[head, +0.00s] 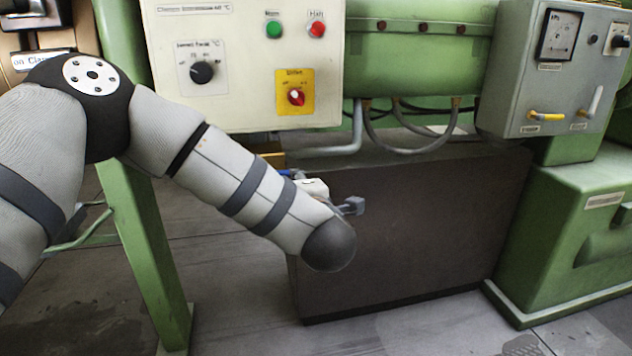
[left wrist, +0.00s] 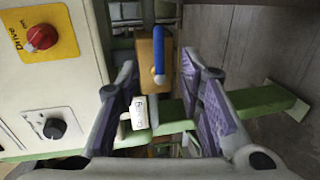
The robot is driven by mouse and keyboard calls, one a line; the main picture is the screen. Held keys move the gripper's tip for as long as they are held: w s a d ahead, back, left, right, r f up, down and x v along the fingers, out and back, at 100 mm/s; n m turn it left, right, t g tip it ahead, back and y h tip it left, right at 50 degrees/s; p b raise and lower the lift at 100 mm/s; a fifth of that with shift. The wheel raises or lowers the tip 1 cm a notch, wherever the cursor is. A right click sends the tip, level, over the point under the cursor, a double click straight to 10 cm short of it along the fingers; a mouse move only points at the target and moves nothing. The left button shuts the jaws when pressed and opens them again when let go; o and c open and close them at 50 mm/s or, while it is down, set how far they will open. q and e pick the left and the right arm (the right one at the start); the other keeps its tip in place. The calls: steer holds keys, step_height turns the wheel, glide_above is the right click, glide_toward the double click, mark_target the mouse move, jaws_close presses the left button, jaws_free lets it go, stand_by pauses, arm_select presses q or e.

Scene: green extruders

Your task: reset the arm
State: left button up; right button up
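My left arm (head: 240,180) comes in from the left in the head view, reaching below the cream control panel (head: 245,55). Its gripper (head: 350,206) is mostly hidden behind the arm's dark end there. In the left wrist view my left gripper (left wrist: 158,75) is open, its two purple-padded fingers wide apart. A blue handle (left wrist: 158,60) on an orange-brown block shows beyond and between the fingers, with a small white tag (left wrist: 138,112) near the left finger. I see nothing gripped; whether a finger touches the tag I cannot tell. My right gripper is not in view.
The panel carries a red knob on a yellow plate (head: 294,98). A dark box (head: 410,225) stands behind the arm, with hoses (head: 410,148) above it. A green post (head: 145,240) is at left and a grey gauge box (head: 550,70) at upper right. Open floor lies in front.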

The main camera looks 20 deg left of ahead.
arm_select(q)
steer(key=s+d+f+m+g+h+p, duration=0.1)
steer(key=s+d+f+m+g+h, duration=0.25)
steer(key=s+f+m, duration=0.6)
steer(key=s+d+f+m+g+h+p, duration=0.15)
steer(key=s+f+m+h, duration=0.3)
steer(key=s+f, duration=0.85)
steer(key=s+a+f+m+g, duration=0.1)
steer(key=s+f+m+g, duration=0.1)
steer(key=s, duration=0.8)
steer(key=s+a+f+m+g, duration=0.2)
steer(key=s+f+m+g, duration=0.1)
steer(key=s, duration=0.7)
steer(key=s+a+f+m+g, duration=0.2)
steer(key=s+m+g, duration=0.2)
steer(key=s, duration=0.6)
steer(key=shift+s+f+m+g+p, duration=0.3)
steer(key=shift+f+m+g+p, duration=0.1)
steer(key=shift+g, duration=0.6)
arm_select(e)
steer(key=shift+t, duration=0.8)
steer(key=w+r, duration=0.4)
